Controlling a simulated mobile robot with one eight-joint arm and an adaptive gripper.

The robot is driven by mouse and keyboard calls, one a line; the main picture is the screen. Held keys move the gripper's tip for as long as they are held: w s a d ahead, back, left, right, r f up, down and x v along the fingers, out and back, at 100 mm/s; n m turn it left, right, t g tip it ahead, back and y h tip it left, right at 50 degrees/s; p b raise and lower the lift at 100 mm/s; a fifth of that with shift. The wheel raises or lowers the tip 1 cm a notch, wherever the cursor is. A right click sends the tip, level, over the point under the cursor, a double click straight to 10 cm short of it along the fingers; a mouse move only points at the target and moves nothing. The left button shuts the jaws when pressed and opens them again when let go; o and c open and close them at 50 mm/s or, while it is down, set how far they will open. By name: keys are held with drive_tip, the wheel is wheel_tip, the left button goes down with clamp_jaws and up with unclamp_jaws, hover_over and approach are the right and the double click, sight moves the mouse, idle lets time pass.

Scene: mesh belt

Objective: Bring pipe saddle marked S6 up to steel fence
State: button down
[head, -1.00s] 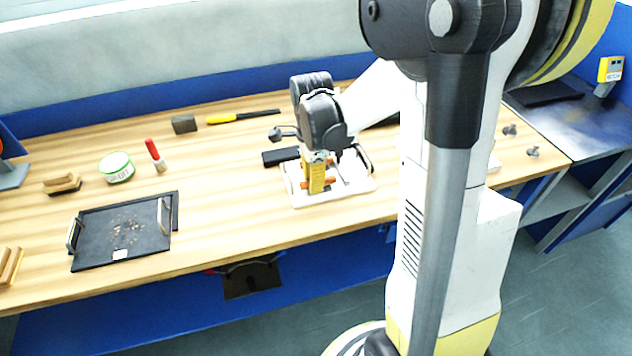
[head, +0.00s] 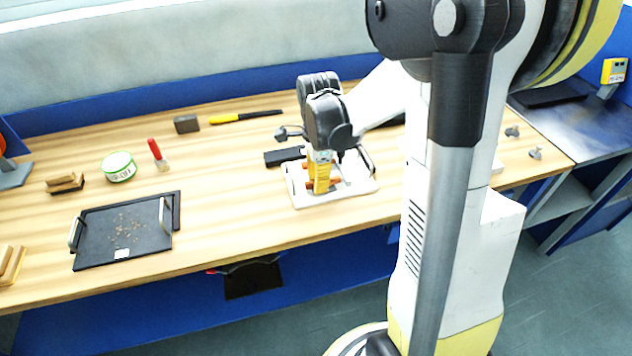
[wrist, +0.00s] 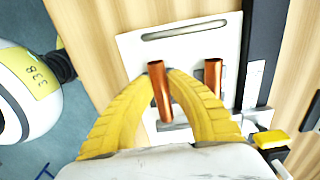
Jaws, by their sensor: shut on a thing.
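My gripper (head: 321,188) reaches down over a white tray (head: 300,201) on the wooden bench. In the wrist view its yellow fingers (wrist: 163,72) are shut on a copper-coloured tubular piece (wrist: 163,100), which stands slightly tilted between them. A second copper piece (wrist: 214,74) stands just right of the fingers, apart from the held one. The white tray (wrist: 130,42) lies beneath, with a slotted handle opening. A grey metal strip (wrist: 173,127) shows low behind the fingers; I cannot tell whether it is the steel fence. No S6 mark is readable.
A black tray (head: 95,255) with small bits lies at left. A black item (head: 284,157) is beside the white tray. The bench between trays is clear.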

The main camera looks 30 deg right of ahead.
drive_tip(key=shift+s+d, duration=0.15)
drive_tip(key=shift+d, duration=0.35)
drive_tip(key=c, duration=1.3)
unclamp_jaws()
drive_tip(key=shift+r, duration=0.15)
wheel_tip(320, 180, up, 12)
drive_tip(key=s+a+n+t, duration=0.3)
drive_tip(key=s+a+n, duration=0.2)
drive_tip(key=n, duration=0.5)
drive_tip(key=s+a+n+t, duration=0.4)
drive_tip(key=s+a+n, duration=0.1)
drive_tip(key=a+n, duration=0.4)
drive_tip(key=shift+s+r+n, duration=0.35)
drive_tip(key=shift+n, duration=0.75)
